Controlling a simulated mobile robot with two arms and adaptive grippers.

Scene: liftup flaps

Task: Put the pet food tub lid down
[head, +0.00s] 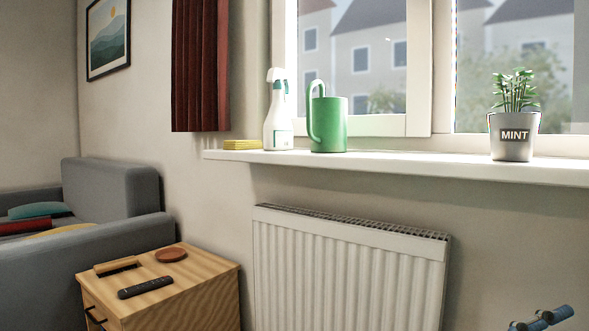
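I see no pet food tub and no tub lid in the head view. Neither of my grippers shows clearly in this view, so I cannot see what either one holds.
A white radiator (345,265) stands under the windowsill (400,164), which bears a spray bottle (278,112), green watering can (329,124) and mint pot (514,137). An unclear blue object (541,319) shows lower right.

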